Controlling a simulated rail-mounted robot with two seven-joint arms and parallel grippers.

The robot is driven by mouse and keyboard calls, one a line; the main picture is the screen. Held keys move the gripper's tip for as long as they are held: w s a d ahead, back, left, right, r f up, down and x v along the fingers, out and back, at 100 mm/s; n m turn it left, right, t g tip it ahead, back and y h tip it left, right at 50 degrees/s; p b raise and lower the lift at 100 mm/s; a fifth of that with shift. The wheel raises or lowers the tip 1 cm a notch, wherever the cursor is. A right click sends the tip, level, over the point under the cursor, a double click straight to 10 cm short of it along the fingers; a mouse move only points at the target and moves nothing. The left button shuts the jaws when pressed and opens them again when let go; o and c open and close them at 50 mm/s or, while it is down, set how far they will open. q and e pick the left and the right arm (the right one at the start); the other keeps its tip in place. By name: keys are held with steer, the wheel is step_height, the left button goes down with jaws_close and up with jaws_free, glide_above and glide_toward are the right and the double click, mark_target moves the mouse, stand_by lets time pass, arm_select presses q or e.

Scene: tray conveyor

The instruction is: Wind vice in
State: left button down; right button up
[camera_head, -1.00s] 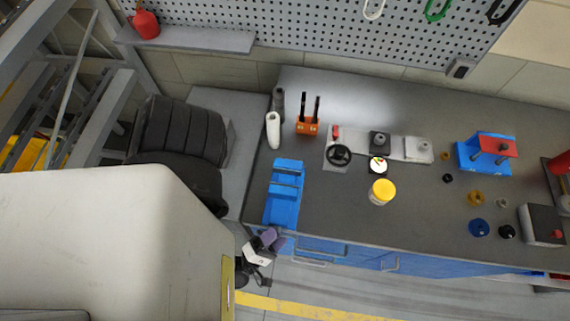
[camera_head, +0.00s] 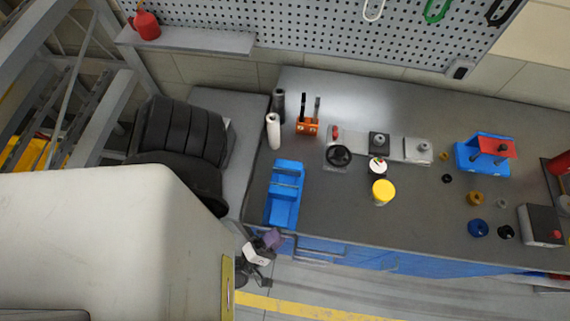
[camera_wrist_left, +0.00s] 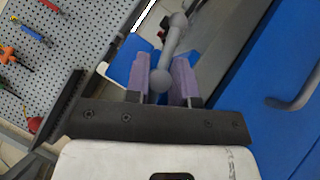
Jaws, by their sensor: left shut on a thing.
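The blue vice (camera_head: 284,211) sits at the left front corner of the grey workbench, its two jaws apart. My left gripper (camera_head: 270,239) is at the vice's front end, just off the bench edge, with purple fingers. In the left wrist view my left gripper (camera_wrist_left: 166,78) is shut on the grey vice handle (camera_wrist_left: 174,42), a bar with a ball end between the fingers. Part of the blue vice also shows behind the fingers in the wrist view (camera_wrist_left: 118,72). The screw is mostly hidden. My right gripper is not in view.
On the bench stand a white bottle (camera_head: 273,131), an orange tool holder (camera_head: 307,128), a black handwheel (camera_head: 339,155) and a yellow-lidded tub (camera_head: 382,192). Blue drawers with handles (camera_head: 320,254) lie below the bench edge.

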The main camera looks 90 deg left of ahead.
arm_select(q)
steer(key=shift+r+m+g+h+p, duration=0.25)
steer(key=shift+m+g+h+p, duration=0.25)
steer(key=shift+m+p, duration=0.55)
steer(key=m+g+h+p, duration=0.1)
steer(key=m+p, duration=0.1)
steer(key=p, duration=0.1)
steer(key=shift+h, duration=0.3)
steer(key=shift+f+m+g+h+p, duration=0.3)
steer(key=shift+m+g+p, duration=0.45)
steer(key=shift+p, duration=0.3)
steer(key=c, duration=1)
jaws_free()
steer(key=shift+o, duration=0.2)
